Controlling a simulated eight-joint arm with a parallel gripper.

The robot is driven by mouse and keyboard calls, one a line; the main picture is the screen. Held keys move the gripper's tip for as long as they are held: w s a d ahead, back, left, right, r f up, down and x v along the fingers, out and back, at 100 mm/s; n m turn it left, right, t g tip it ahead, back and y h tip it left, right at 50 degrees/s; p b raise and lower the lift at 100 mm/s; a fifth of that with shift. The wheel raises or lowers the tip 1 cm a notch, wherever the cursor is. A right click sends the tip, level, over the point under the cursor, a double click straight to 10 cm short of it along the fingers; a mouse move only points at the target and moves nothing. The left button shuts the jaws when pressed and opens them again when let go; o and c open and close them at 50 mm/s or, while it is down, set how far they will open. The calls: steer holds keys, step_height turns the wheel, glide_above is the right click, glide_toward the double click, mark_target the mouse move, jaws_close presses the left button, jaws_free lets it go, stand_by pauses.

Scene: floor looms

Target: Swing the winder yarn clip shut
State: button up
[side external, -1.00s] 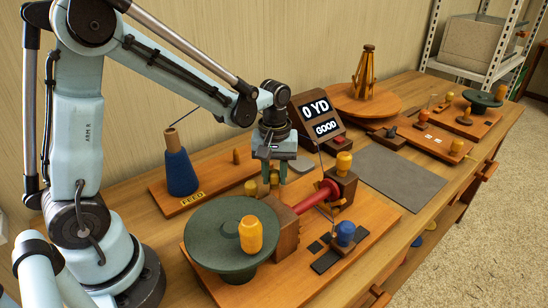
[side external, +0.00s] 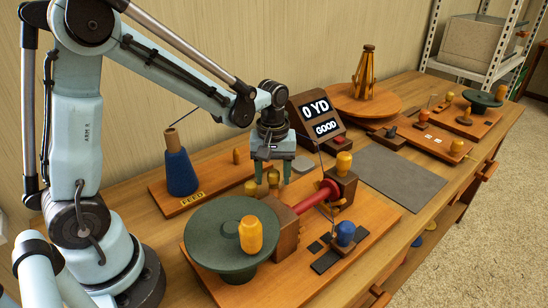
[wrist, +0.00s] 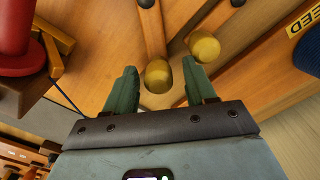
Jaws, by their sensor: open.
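The winder has a red spool (side external: 318,196) between wooden blocks and a green crank wheel (side external: 205,232) with a yellow handle. Behind it, a yellow knob (side external: 273,178) stands below my gripper (side external: 272,172). In the wrist view this knob (wrist: 157,77) tops a narrow wooden arm (wrist: 150,30), which looks like the yarn clip. My gripper (wrist: 160,70) is open, with its green fingers either side of the knob. A second yellow knob (wrist: 205,47) lies just outside the right finger. I cannot tell whether the fingers touch either knob, or the clip's exact angle.
The feed board with its blue yarn cone (side external: 181,172) stands to the left. A display (side external: 319,122) reading 0 YD and GOOD stands behind. A blue knob (side external: 345,233) is at the front right. A grey mat (side external: 398,178) lies clear to the right.

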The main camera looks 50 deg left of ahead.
steer(key=shift+r, duration=0.1)
step_height(320, 180, up, 12)
stand_by(0.5)
steer(key=m+t, duration=0.7)
steer(key=m, duration=0.3)
glide_toward(270, 174)
steer(key=shift+s+d+r, duration=0.15)
steer(key=shift+s+d, duration=0.25)
steer(key=shift+d, duration=0.15)
steer(key=shift+s+d+r, duration=0.15)
steer(key=shift+s+d, duration=0.3)
steer(key=shift+d, duration=0.05)
